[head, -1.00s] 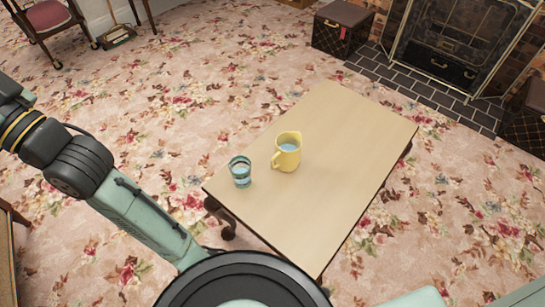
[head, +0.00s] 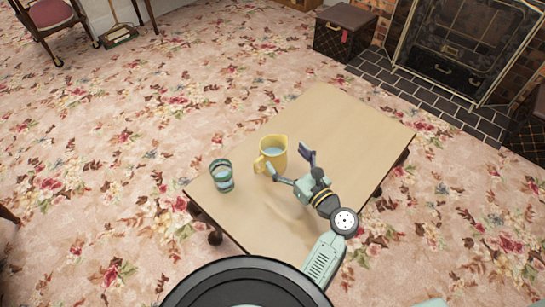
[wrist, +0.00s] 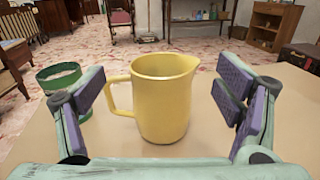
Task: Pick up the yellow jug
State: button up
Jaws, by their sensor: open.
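The yellow jug (head: 273,154) stands upright on the wooden table (head: 330,130), with what looks like water inside. In the head view its handle points left and toward me. My gripper (head: 290,163) is open just to the right of the jug and low over the table. In the wrist view the jug (wrist: 162,100) stands upright between the spread fingers of my gripper (wrist: 168,100), a little ahead of them. Its handle is on the left and its spout on the right. There is a visible gap on both sides.
The right part of the tabletop is clear. A brown box (head: 345,32) and a fireplace screen (head: 455,45) stand beyond.

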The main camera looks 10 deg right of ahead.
aim_at(281, 167)
notch_tip(281, 167, down, 8)
jog(key=shift+s+d+r+b, duration=0.1)
jog(key=shift+s+d+b, duration=0.05)
jog(key=shift+b, duration=0.15)
jog(key=shift+p+x, duration=0.45)
jog(key=shift+x, duration=3.35)
jog(key=shift+c, duration=0.5)
jog(key=c, duration=1.4)
